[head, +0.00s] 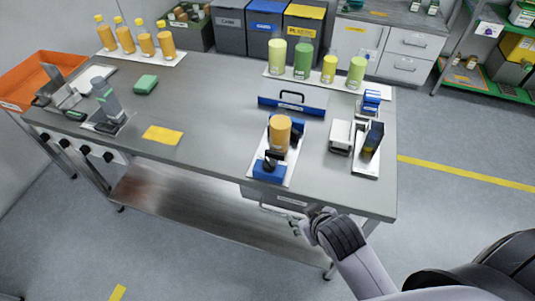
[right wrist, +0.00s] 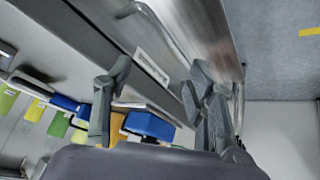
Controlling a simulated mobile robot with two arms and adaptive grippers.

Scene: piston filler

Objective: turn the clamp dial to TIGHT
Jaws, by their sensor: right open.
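On the steel table, a small fixture on a white plate holds an orange cylinder (head: 279,133) and a blue block (head: 269,172) at its front. A small dark part (head: 272,157) sits between them; I cannot tell whether it is the clamp dial, and no TIGHT mark is readable. In the right wrist view the blue block (right wrist: 150,125) shows beyond the fingers, with some orange beside it. My right gripper (head: 312,219) is at the table's front edge, right of and apart from the fixture; its fingers (right wrist: 157,90) are spread and empty. My left gripper is out of view.
A yellow cloth (head: 162,135) lies left on bare table (head: 215,110). Green and yellow bottles (head: 303,60) stand at the back.

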